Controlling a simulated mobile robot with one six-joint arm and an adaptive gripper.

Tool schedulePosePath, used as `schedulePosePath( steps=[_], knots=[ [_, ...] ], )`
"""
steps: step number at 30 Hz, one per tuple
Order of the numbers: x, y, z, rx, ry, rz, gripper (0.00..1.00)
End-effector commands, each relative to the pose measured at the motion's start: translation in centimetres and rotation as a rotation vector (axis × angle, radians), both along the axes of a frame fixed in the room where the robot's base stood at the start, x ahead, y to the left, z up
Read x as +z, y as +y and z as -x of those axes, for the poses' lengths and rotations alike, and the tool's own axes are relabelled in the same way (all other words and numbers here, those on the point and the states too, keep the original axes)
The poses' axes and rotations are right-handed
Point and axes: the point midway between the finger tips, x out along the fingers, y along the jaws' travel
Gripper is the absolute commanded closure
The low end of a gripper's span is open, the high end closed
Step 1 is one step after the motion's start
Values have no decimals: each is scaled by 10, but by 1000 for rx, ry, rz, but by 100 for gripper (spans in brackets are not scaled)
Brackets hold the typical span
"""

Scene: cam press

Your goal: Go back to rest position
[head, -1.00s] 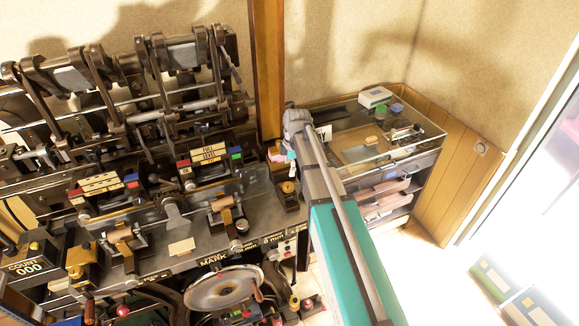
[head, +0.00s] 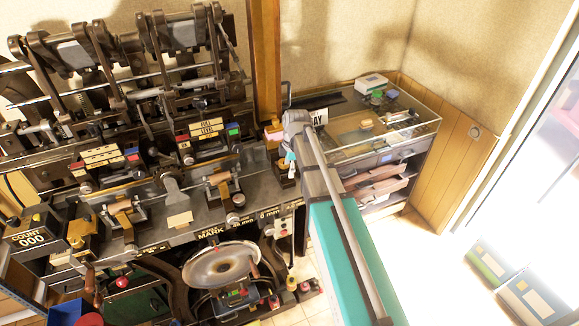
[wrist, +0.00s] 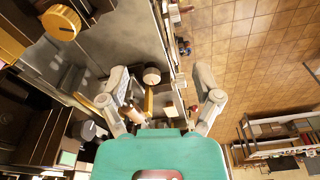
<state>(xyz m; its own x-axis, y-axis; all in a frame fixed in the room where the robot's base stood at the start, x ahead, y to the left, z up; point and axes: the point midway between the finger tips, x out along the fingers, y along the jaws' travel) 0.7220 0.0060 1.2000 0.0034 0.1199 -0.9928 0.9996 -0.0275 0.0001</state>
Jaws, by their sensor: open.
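My gripper (wrist: 160,75) is open in the wrist view, its two grey fingers spread apart with nothing held between them. It hangs over the press bench (wrist: 125,45), near its edge, and the tiled floor shows beyond. A small round knob and a brass part (wrist: 149,100) show between and below the fingers; I cannot tell how far below. In the head view my teal arm reaches up and away, its wrist end in front of the bench's right end. The fingers are mostly hidden there.
The cam press (head: 120,100) with levers and linkages fills the left. A handwheel (head: 222,264) sits below the bench front. A glass-topped cabinet (head: 420,130) stands right of the arm. Floor (head: 405,245) is clear at right, with boxes (head: 530,297) near the bright opening.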

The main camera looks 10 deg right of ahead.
Motion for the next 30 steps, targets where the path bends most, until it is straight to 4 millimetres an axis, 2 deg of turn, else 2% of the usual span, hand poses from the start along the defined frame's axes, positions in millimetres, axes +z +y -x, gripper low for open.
schedulePosePath(
  steps=[20, 26, 30],
  knots=[
    [-3, 0, 2, -6, 1, 0, 18],
    [-15, 0, 14, -87, 11, 7, 18],
    [-33, 0, 32, -221, 26, 16, 18]
  ],
)
